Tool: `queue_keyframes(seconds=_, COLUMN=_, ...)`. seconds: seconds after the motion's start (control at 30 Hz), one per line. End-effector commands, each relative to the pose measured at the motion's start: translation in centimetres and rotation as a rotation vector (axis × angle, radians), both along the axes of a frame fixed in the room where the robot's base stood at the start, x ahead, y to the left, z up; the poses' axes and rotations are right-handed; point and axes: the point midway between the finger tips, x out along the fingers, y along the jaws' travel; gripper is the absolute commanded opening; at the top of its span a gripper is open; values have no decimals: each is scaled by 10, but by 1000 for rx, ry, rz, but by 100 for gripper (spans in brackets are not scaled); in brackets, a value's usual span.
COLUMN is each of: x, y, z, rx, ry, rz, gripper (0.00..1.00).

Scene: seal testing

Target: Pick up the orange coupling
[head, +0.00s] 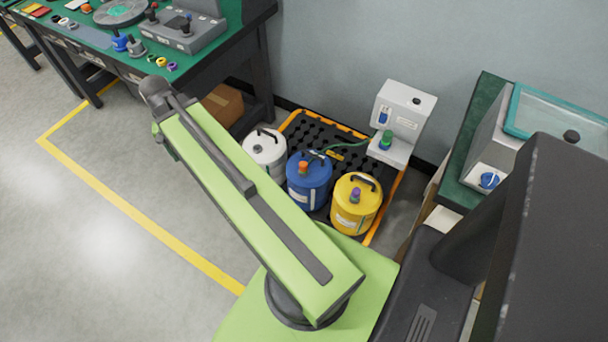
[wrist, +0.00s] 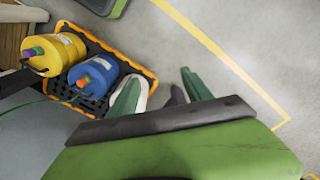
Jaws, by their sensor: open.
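The orange coupling (head: 303,167) is a small orange-red piece on top of the blue canister (head: 310,190). In the wrist view the orange coupling (wrist: 83,82) shows on the blue canister (wrist: 100,72), left of my gripper. My gripper (wrist: 160,82) is open, its two green fingers apart with nothing held between them. It is clear of the coupling, over the area beside the tray. In the head view my green arm hides the gripper.
A black tray with an orange rim (head: 377,232) holds the blue canister, a white canister (head: 265,152) and a yellow canister (head: 356,212) with a purple-topped coupling. A white dispenser box (head: 402,110) with a green coupling stands behind. Workbenches flank left and right; floor at left is clear.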

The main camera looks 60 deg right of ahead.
Motion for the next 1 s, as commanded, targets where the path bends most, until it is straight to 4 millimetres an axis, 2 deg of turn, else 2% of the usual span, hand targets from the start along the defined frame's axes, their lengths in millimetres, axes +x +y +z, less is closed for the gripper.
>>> queue_keyframes(seconds=0.03, x=-12, y=-53, z=-42, rx=0, ry=0, rz=-197, gripper=58)
queue_keyframes(seconds=0.07, x=-21, y=-81, z=-53, rx=0, ry=0, rz=-319, gripper=58)
queue_keyframes(seconds=0.1, x=-36, y=-117, z=-68, rx=0, ry=-1, rz=-481, gripper=58)
queue_keyframes(seconds=0.17, x=-63, y=-169, z=-89, rx=0, ry=-1, rz=-719, gripper=58)
queue_keyframes(seconds=0.2, x=-83, y=-200, z=-102, rx=0, ry=-1, rz=-869, gripper=58)
queue_keyframes(seconds=0.3, x=-133, y=-263, z=-128, rx=1, ry=-1, rz=-1198, gripper=58)
queue_keyframes(seconds=0.4, x=-175, y=-305, z=-144, rx=1, ry=-1, rz=-1437, gripper=58)
queue_keyframes(seconds=0.5, x=-201, y=-326, z=-151, rx=1, ry=-1, rz=-1577, gripper=58)
queue_keyframes(seconds=0.6, x=-211, y=-333, z=-151, rx=1, ry=-1, rz=-1631, gripper=58)
queue_keyframes(seconds=0.77, x=-212, y=-333, z=-154, rx=1, ry=-2, rz=-1635, gripper=58)
queue_keyframes(seconds=0.87, x=-211, y=-333, z=-167, rx=1, ry=-2, rz=-1634, gripper=58)
queue_keyframes(seconds=1.0, x=-211, y=-333, z=-196, rx=1, ry=-2, rz=-1633, gripper=58)
